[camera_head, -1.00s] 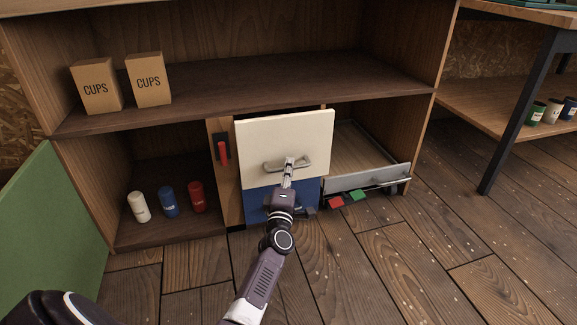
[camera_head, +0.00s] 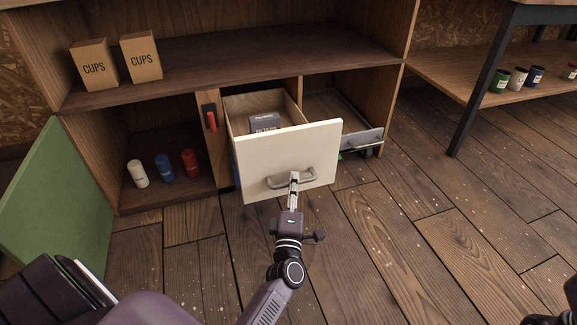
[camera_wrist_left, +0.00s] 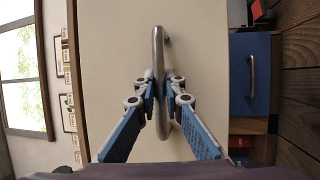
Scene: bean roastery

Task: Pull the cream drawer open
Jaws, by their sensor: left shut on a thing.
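The cream drawer (camera_head: 255,160) is pulled well out of the cabinet, and its open top shows a dark box (camera_head: 264,122) inside. My left gripper (camera_head: 294,178) is shut on the drawer's grey bar handle (camera_head: 272,184). In the left wrist view the fingers (camera_wrist_left: 160,100) close around the handle (camera_wrist_left: 158,50) in front of the cream front (camera_wrist_left: 110,60). A dark part at the bottom right edge of the head view seems to be my right gripper (camera_head: 560,303); its fingers cannot be made out.
A blue drawer (camera_wrist_left: 250,75) lies below, mostly hidden in the head view. A grey-fronted drawer (camera_head: 362,141) stands out at right. A green door (camera_head: 55,205) hangs open at left. White, blue and red canisters (camera_head: 165,168) stand in the left compartment. The floor in front is clear.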

